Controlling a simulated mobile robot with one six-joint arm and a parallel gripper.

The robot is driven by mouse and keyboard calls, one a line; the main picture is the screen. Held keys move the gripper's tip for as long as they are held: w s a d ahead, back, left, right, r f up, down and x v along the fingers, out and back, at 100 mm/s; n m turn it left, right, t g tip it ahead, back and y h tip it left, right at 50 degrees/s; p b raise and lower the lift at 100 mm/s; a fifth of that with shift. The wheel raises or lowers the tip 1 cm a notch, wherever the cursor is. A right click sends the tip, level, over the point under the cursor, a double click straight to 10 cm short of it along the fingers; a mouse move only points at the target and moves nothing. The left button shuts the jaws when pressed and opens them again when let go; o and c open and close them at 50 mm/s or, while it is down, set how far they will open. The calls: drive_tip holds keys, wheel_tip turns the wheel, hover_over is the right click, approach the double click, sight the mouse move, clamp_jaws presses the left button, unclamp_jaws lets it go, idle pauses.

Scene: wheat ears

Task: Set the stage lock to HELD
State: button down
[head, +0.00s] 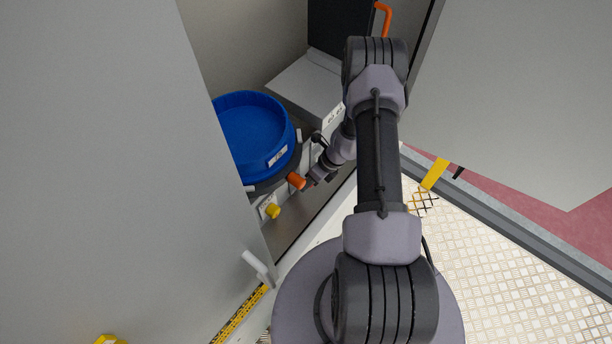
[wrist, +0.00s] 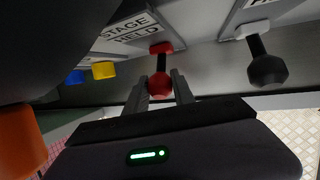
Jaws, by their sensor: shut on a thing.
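The stage lock is a small lever with a red knob (wrist: 160,84) on a dark stem, in the middle of the wrist view. Its pale label plate (wrist: 128,32) reads STAGE and HELD. My gripper (wrist: 160,92) has one finger on each side of the red knob and is shut on it. The lever points down in the wrist picture, away from its red base; I cannot tell which setting that is. In the head view my gripper (head: 313,179) is beside the panel below the blue basin, and the red knob cannot be made out there.
A black knob (wrist: 266,70) on another lever hangs to the right. Yellow (wrist: 104,70) and blue (wrist: 75,77) knobs are to the left, and a large orange knob (wrist: 20,140) is close at the left edge. A blue basin (head: 250,130) stands behind the panel. A grey door (head: 110,170) fills the left.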

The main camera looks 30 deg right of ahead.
idle(0.5)
drive_tip(key=c, duration=1.1)
unclamp_jaws()
drive_tip(key=shift+w, duration=0.1)
drive_tip(key=shift+o, duration=0.2)
drive_tip(key=p+v, duration=0.3)
drive_tip(key=v, duration=1.4)
drive_tip(key=shift+r+p, duration=0.25)
drive_tip(key=shift+p, duration=0.15)
drive_tip(key=shift+d, duration=0.15)
